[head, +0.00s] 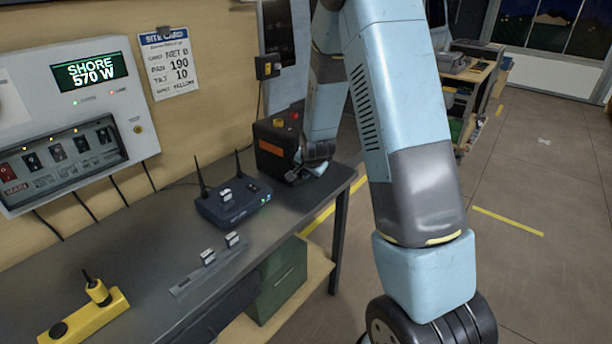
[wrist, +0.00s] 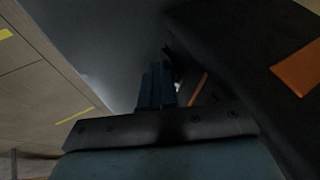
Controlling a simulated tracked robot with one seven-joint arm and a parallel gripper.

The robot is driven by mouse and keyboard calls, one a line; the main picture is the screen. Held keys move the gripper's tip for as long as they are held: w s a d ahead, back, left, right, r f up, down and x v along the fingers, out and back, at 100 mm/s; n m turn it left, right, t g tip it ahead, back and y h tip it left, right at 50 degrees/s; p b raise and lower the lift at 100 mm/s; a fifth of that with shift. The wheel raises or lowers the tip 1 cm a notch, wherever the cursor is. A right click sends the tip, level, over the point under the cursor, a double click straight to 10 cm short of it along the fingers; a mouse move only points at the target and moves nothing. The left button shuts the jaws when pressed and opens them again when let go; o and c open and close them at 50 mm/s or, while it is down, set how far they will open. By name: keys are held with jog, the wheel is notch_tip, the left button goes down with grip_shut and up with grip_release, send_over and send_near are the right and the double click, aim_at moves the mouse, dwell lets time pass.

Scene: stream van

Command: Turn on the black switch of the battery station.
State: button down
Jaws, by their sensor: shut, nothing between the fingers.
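The battery station appears to be the dark box (head: 271,135) with an orange label, standing on the bench's far end against the wall. Small red and yellow parts show on its top. I cannot make out its black switch. My gripper (head: 296,176) is low beside the box's right front, near the bench top, partly hidden by my own arm. In the wrist view my gripper (wrist: 157,85) is shut and empty, with the dark box (wrist: 245,60) and its orange patch close on the right. I cannot tell whether the fingers touch it.
A blue router (head: 232,207) with two antennas stands on the bench (head: 150,235) left of the box. A grey strip (head: 190,285) with plugs and a yellow block (head: 85,322) lie nearer. A wall panel (head: 100,100) reads "SHORE 570 W".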

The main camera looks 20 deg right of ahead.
jog(key=shift+s+d, duration=0.25)
jog(key=shift+s, duration=0.25)
jog(key=shift+s+d, duration=0.85)
jog(key=shift+s, duration=0.3)
jog(key=v, duration=1)
jog(key=shift+s+d+f, duration=0.3)
jog(key=shift+s+d, duration=0.05)
jog(key=shift+w+a+f, duration=0.15)
jog(key=shift+w+a, duration=0.05)
jog(key=shift+f, duration=0.1)
jog(key=x, duration=0.9)
jog(key=shift+w+f, duration=0.15)
jog(key=shift+w+a+f, duration=0.15)
jog(key=shift+w+a, duration=0.2)
jog(key=shift+w, duration=0.25)
jog(key=shift+w+a+f, duration=0.15)
jog(key=shift+w+a, duration=0.25)
jog(key=shift+w, duration=0.2)
jog(key=shift+w+a+f, duration=0.1)
jog(key=shift+w+a, duration=0.3)
jog(key=shift+w, duration=0.2)
